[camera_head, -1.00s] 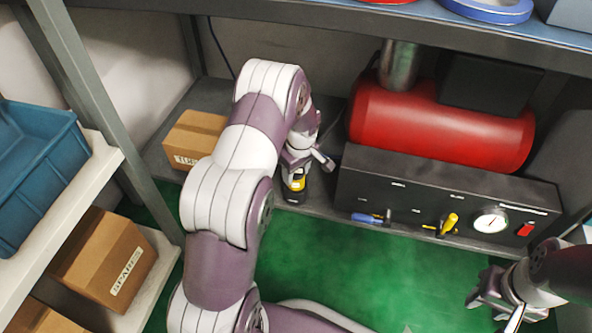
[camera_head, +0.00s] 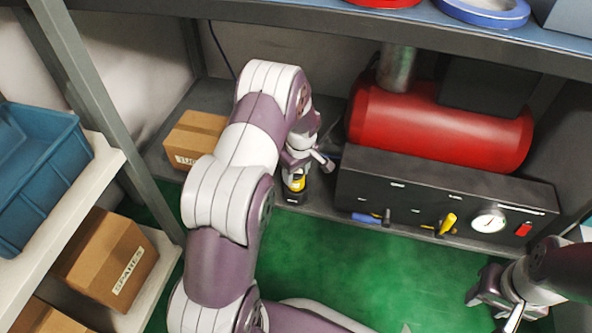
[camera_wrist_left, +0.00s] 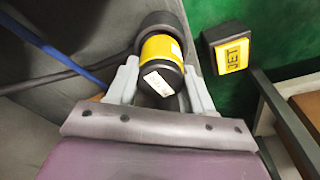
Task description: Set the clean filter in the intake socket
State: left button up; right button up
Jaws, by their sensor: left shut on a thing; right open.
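A yellow and black cylindrical filter (camera_head: 297,183) is between the fingers of my left gripper (camera_head: 298,168), which is shut on it at the back shelf's front edge. In the left wrist view, the filter (camera_wrist_left: 157,48) shows a yellow band with a pale label, between the fingertips of my left gripper (camera_wrist_left: 160,78). A wider black round part (camera_wrist_left: 162,22) lies beyond its far end; I cannot tell whether it is the socket or part of the filter. My right gripper (camera_head: 497,304) is open and empty at the lower right.
A black block with a yellow label (camera_wrist_left: 232,54) is close beside the filter. A red tank (camera_head: 440,125) and dark panel (camera_head: 400,190) with a gauge and tools stand right of the left gripper. A cardboard box (camera_head: 193,138) is to its left. The green floor (camera_head: 350,265) is clear.

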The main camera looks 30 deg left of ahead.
pick_arm(q)
jog(key=shift+f+b, duration=0.35)
jog(key=shift+f, duration=0.25)
jog(key=o, duration=0.9)
